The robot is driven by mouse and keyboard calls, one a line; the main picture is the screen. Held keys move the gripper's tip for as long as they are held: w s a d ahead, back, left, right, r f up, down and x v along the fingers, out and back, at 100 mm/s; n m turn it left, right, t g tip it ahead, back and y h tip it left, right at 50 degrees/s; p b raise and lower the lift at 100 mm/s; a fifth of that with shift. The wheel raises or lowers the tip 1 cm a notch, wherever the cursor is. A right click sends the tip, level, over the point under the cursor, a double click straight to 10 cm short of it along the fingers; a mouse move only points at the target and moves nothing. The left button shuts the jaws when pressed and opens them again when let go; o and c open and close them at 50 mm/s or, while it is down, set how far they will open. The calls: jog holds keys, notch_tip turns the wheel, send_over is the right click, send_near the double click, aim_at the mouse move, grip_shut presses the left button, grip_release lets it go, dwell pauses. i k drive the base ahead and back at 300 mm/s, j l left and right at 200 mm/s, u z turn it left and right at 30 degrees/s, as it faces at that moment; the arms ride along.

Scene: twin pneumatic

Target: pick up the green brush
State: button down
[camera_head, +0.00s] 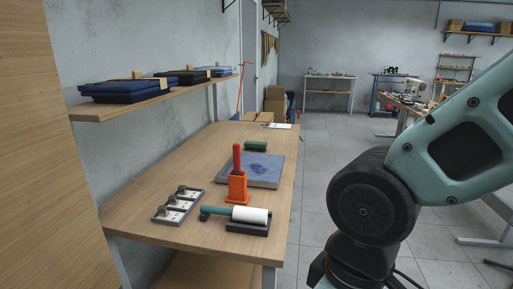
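The green brush (256,147) lies on the wooden workbench (190,165), just behind a blue-grey slab (262,176). It looks like a small dark green block; its bristles are too small to make out. My arm, teal and black, fills the right side of the head view, to the right of the bench and apart from it. My gripper is outside the picture, so its state is not shown.
An orange holder (237,188) with a red-handled tool stands before the slab. A white roller (250,215) with a teal handle lies on a dark tray at the front. A plate with metal fittings (178,205) is at left. A shelf (150,100) overhangs the bench's left side.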

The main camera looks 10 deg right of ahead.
aim_at(252, 145)
jog(key=z, duration=0.65)
jog(key=i+z, duration=0.1)
jog(key=i, duration=1.25)
jog(key=i+u, duration=0.1)
jog(key=i, duration=0.45)
jog(key=i+l+u, duration=0.1)
jog(key=i, duration=0.4)
jog(key=i+l+u, duration=0.1)
jog(key=i, duration=0.45)
jog(key=l+u, duration=0.1)
jog(key=u, duration=2)
jog(key=i+l, duration=0.05)
jog(key=l, duration=0.05)
